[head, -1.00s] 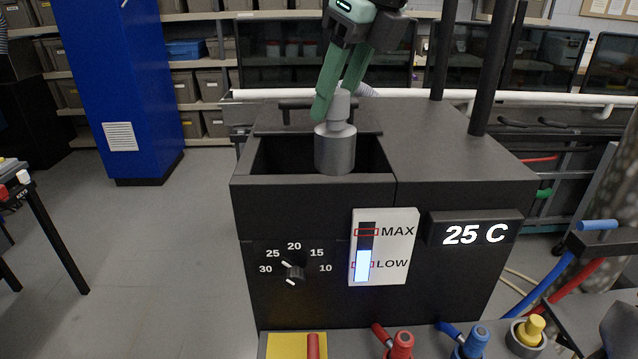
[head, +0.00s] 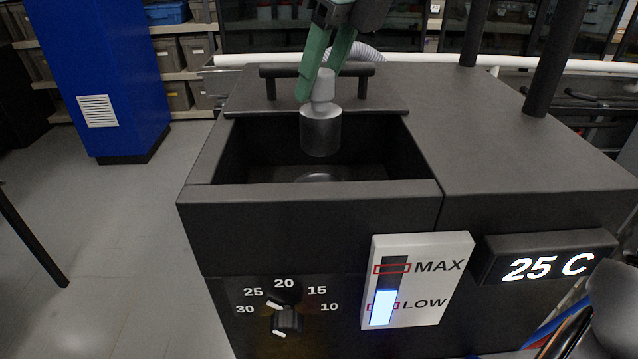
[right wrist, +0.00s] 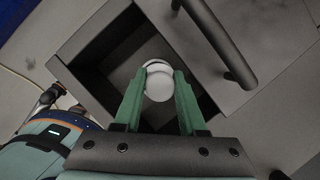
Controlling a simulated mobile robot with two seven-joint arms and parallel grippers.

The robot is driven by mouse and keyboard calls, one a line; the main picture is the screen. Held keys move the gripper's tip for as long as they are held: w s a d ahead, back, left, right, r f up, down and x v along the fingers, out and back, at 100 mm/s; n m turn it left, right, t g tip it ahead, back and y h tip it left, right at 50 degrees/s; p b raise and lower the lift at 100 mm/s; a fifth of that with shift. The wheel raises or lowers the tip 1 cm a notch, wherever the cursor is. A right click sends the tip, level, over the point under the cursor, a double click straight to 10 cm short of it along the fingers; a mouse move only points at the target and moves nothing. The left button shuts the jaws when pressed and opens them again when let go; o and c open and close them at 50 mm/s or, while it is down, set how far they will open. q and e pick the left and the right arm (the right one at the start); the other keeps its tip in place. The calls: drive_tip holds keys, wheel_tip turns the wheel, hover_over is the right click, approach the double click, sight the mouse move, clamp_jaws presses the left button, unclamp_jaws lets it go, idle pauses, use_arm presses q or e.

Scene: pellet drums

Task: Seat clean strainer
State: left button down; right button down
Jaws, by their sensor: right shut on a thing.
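The strainer (head: 321,130) is a grey cylinder with a narrower knob on top. My right gripper (head: 318,88) is shut on its knob and holds it upright over the open tank (head: 310,190). In the right wrist view the strainer (right wrist: 158,84) sits between the green fingers (right wrist: 158,98), above the dark opening. A pale round shape (head: 318,177) shows on the tank floor below the strainer, mostly hidden by the front wall. My left gripper is not in view.
A lid with a bar handle (head: 316,70) lies behind the opening; the handle also shows in the right wrist view (right wrist: 222,40). The front carries a dial (head: 286,320), a level gauge (head: 416,280) and a 25 C display (head: 548,262). A blue column (head: 95,80) stands left.

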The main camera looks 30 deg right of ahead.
sight(320, 141)
wheel_tip(320, 141, down, 5)
drive_tip(key=shift+s+r, duration=0.1)
drive_tip(key=shift+s, duration=0.05)
drive_tip(key=shift+f+b, duration=0.75)
drive_tip(key=shift+f, duration=1.8)
drive_tip(key=shift+c, duration=2.4)
unclamp_jaws()
drive_tip(key=shift+r, duration=0.1)
drive_tip(key=shift+r, duration=0.1)
drive_tip(key=shift+r+p, duration=0.35)
drive_tip(key=shift+p, duration=0.05)
drive_tip(key=v, duration=1.1)
drive_tip(key=shift+r+p, duration=0.15)
drive_tip(key=shift+p, duration=0.3)
drive_tip(key=shift+s, duration=0.15)
